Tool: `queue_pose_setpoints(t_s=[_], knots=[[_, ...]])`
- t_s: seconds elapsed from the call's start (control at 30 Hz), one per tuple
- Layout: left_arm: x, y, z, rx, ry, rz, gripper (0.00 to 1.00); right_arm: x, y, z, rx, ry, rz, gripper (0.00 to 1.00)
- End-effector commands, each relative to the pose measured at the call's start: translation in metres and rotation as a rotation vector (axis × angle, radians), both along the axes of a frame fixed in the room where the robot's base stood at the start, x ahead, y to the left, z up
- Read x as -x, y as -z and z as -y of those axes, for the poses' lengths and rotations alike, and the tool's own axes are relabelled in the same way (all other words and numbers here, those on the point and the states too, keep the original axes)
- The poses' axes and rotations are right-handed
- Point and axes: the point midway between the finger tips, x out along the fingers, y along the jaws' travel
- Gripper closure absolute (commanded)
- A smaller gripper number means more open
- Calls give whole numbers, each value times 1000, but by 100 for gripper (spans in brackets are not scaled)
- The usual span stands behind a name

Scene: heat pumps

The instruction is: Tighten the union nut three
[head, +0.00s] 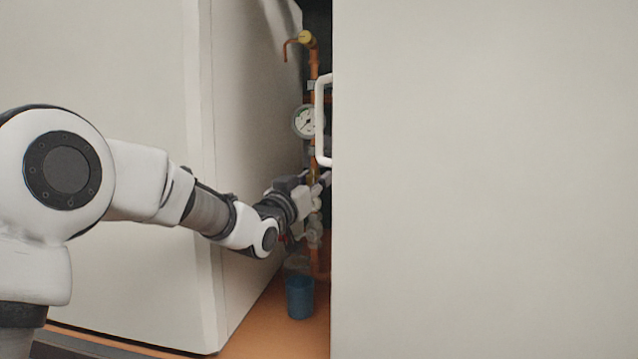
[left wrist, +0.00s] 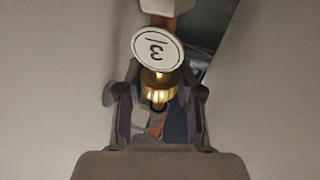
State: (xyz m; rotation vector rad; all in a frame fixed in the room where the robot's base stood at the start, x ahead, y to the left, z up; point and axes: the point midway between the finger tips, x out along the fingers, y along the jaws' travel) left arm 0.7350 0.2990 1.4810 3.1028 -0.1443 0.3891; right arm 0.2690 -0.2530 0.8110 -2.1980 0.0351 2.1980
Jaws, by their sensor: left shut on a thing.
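The union nut three (left wrist: 159,90) is a brass, ribbed nut on a copper pipe, seen in the left wrist view below a round white tag (left wrist: 158,48) marked 3, which appears upside down. My left gripper (left wrist: 159,97) has its two dark fingers on either side of the nut and is shut on it. In the head view my left gripper (head: 318,183) reaches into the gap at the copper pipework, and its fingertips are partly hidden by the pale panel edge. The nut cannot be made out there. My right gripper is not in view.
A large pale cabinet (head: 110,70) stands left of the narrow gap, and a pale panel (head: 480,180) fills the right. A pressure gauge (head: 304,121) and a white handle (head: 322,120) are above my gripper. A blue cup (head: 300,298) stands on the orange floor (head: 262,325) below.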

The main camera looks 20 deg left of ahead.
Motion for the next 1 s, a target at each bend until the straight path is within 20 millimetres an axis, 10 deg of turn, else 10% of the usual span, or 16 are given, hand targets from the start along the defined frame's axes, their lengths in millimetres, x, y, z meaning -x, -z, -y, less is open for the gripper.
queue_pose_setpoints(t_s=[0.03,0.07,0.13,1.0], knots=[[0,-1,0,1,-1,2,100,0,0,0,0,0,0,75],[0,-1,0,1,-1,2,61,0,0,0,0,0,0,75],[0,-1,0,0,-1,2,38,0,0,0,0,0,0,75],[0,0,0,0,-234,0,38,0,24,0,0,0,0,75]])
